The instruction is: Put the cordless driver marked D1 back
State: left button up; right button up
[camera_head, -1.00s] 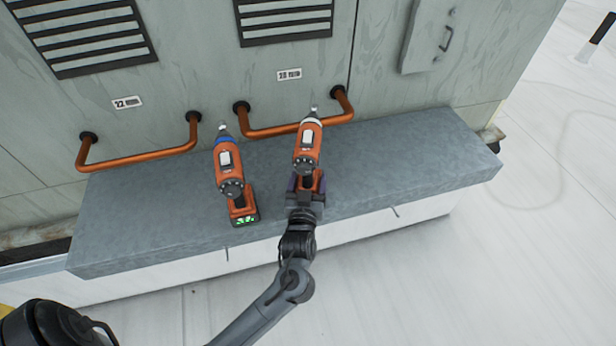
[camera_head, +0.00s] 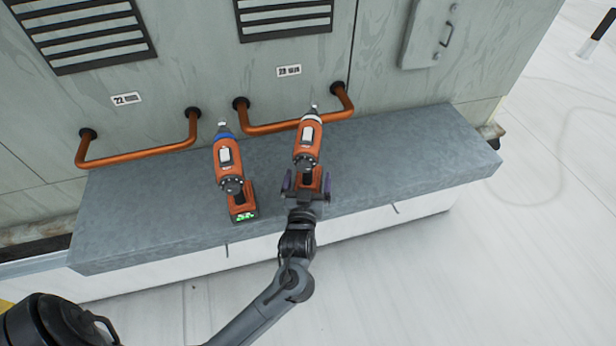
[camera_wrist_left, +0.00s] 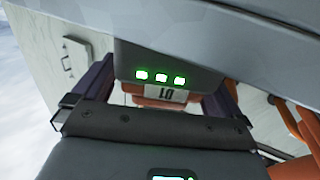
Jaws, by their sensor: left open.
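The driver marked D1 (camera_head: 307,142) is orange with a white collar and stands on the grey ledge (camera_head: 400,165), its tip near the right copper handrail. My left gripper (camera_head: 307,183) is open, with one finger on each side of the driver's lower part and gaps between. In the left wrist view the fingers (camera_wrist_left: 160,98) stand either side of the label. My right gripper is not in view.
A second orange driver (camera_head: 228,165) with a blue collar stands on the ledge just to the left. Copper handrails (camera_head: 140,156) stick out from the grey cabinet wall (camera_head: 190,60) behind. The ledge is clear at its far left and right.

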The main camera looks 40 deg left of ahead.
pick_arm(q)
jog(key=p+v, duration=0.1)
jog(key=v, duration=1)
jog(key=s+d+f+m+g+h, duration=0.35)
jog(key=d+f+m+h, duration=0.2)
jog(key=h, duration=0.35)
jog(key=s+f+m+g+h, duration=0.1)
jog(key=s+f+m+g, duration=0.2)
jog(key=s+g, duration=0.4)
jog(key=s+f, duration=0.1)
jog(key=s, duration=0.5)
jog(key=shift+s, duration=0.25)
jog(key=shift+r+m+g, duration=0.15)
jog(key=shift+m+g, duration=0.1)
notch_tip(320, 180, up, 33)
jog(key=p, duration=3.3)
jog(key=shift+r, duration=0.15)
